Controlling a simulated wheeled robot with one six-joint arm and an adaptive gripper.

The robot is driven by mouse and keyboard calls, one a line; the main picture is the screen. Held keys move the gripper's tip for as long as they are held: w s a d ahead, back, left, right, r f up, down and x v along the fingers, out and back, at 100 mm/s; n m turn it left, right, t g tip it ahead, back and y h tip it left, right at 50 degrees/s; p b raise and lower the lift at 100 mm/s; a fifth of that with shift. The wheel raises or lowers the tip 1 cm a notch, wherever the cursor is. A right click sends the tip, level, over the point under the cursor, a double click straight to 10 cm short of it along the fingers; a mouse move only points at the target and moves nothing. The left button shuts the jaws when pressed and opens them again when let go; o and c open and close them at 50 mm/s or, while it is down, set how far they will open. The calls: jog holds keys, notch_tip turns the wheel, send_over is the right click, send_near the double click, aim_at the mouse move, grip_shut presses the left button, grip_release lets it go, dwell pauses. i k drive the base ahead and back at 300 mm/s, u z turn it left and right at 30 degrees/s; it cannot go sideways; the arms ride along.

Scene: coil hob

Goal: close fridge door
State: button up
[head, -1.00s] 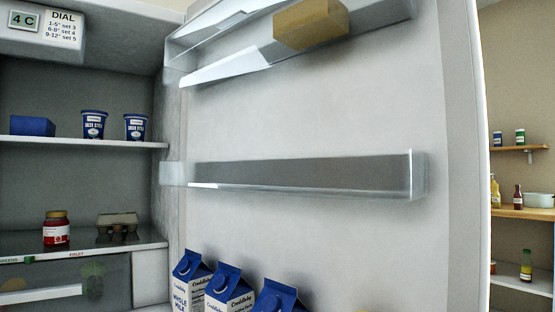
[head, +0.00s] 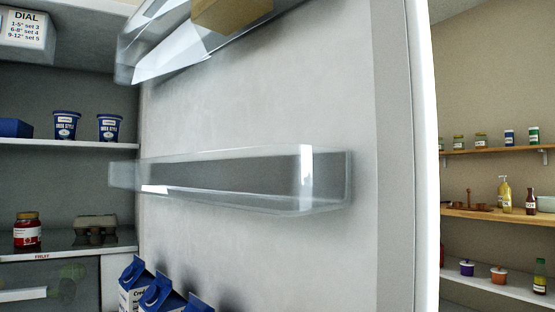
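The fridge door (head: 240,110) stands open and fills the middle of the head view, its inner side facing me. Its free edge (head: 424,160) is a white vertical strip right of the middle. A clear door shelf (head: 240,180) is empty. A higher clear shelf holds a tan block (head: 228,12). Several blue and white milk cartons (head: 155,292) stand low in the door. The fridge interior (head: 70,180) shows at the left. My gripper is not in view, nor is the outer side of the door.
Fridge shelves at the left hold blue tubs (head: 66,125), a red jar (head: 27,230) and an egg carton (head: 95,228). Beyond the door's edge, wall shelves (head: 500,213) carry bottles, jars and small pots. No floor shows.

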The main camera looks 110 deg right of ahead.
aim_at(290, 161)
jog(key=k, duration=2.5)
jog(key=z, duration=1.1)
jog(key=i, duration=0.5)
jog(key=u, duration=0.1)
jog(key=k, duration=0.9)
jog(key=z, duration=0.35)
